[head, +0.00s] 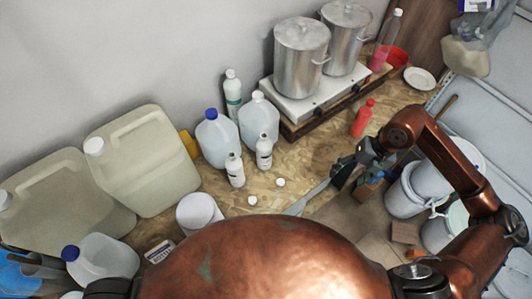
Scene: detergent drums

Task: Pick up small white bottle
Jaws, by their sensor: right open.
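Two small white bottles stand upright side by side on the wood-patterned worktop (222,188), near the middle of the head view. One small white bottle (235,171) is nearer to me, and the other (264,152) is slightly behind it to the right. Both have dark print on their sides. My right gripper (346,174) is open and empty, to the right of both bottles and clearly apart from them. My left gripper is not in view.
Two larger jugs (216,140) (258,120) stand close behind the bottles. White caps (252,200) (280,182) lie in front. A grey spatula (307,197) lies near my right gripper. A red bottle (363,118), a hotplate (315,95) with steel pots (300,60), and white buckets (403,195) are around.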

